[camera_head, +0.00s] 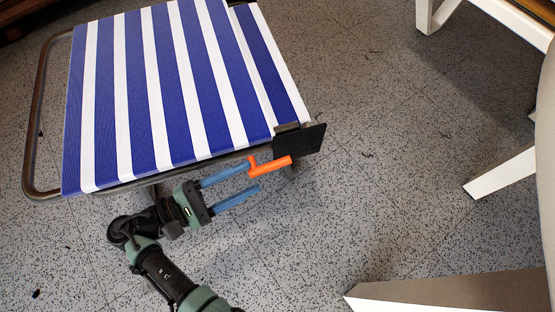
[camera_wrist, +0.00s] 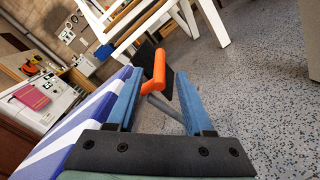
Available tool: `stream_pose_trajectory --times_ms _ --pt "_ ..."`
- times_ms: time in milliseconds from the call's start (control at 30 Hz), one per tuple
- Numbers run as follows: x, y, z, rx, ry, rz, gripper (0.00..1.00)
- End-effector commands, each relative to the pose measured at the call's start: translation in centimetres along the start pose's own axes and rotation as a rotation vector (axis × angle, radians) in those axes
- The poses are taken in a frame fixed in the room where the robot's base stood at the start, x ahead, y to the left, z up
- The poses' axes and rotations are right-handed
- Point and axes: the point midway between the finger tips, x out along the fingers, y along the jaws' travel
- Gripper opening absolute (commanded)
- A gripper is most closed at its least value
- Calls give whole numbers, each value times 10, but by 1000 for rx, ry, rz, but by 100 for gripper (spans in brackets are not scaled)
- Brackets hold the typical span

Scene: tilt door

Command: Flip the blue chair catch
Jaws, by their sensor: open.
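The chair has a blue and white striped fabric seat (camera_head: 165,85) on a dark metal tube frame. At its lower right corner is a black plate (camera_head: 303,139) with an orange catch handle (camera_head: 271,166) beside it. My gripper (camera_head: 257,178) is open, its two blue fingers pointing right toward the orange handle. The upper fingertip is close to the handle; I cannot tell whether they touch. In the wrist view, the orange handle (camera_wrist: 155,71) stands at the far end of the fingers, around the gap between the tips, with the black plate behind it.
White chair or table legs (camera_head: 500,172) stand at the right. A white-and-beige beam (camera_head: 450,293) lies across the lower right. The speckled floor (camera_head: 380,150) between them and the striped chair is clear. The wrist view shows a workbench (camera_wrist: 45,105) at the left.

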Motion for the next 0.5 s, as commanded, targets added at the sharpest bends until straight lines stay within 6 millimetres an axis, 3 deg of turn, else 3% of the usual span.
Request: stream_pose_trajectory --times_ms 500 --pt "71 -2 -2 1 0 -3 52"
